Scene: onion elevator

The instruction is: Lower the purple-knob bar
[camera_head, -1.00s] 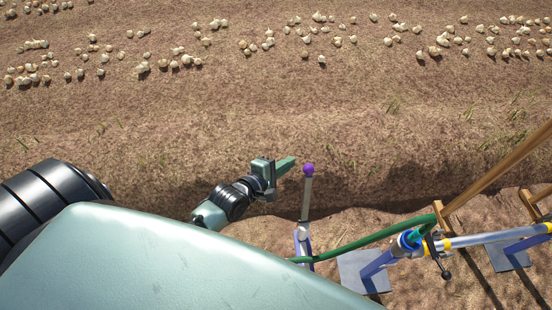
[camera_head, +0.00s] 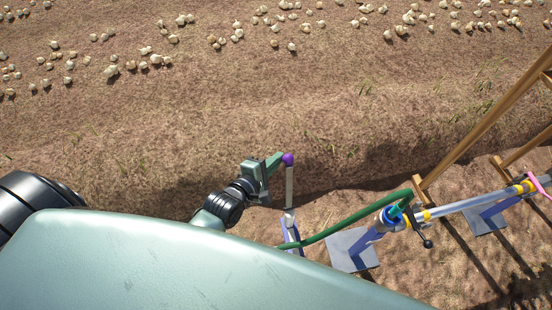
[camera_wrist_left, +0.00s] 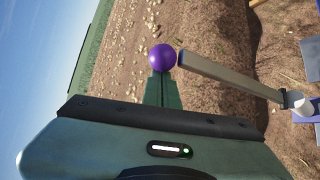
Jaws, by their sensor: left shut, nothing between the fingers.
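The purple knob (camera_head: 288,159) tops a pale upright bar (camera_head: 289,187) that rises from a purple-and-white base (camera_head: 290,232). My left gripper (camera_head: 275,161) is shut and empty, with its fingertips right at the left side of the knob. In the left wrist view, the knob (camera_wrist_left: 162,57) sits just beyond the tips of my shut left gripper (camera_wrist_left: 163,78), and the bar (camera_wrist_left: 225,77) runs off to the right to its pivot. I cannot tell whether the fingertips touch the knob. My right gripper is not in view.
A green hose (camera_head: 350,222) runs from the base to a blue-and-yellow pipe fitting (camera_head: 393,217) at the right. Wooden ladder-like rails (camera_head: 480,132) and a grey foot plate (camera_head: 347,250) stand there. Onions (camera_head: 155,59) lie in rows across the far soil. Bare soil lies beyond the bar.

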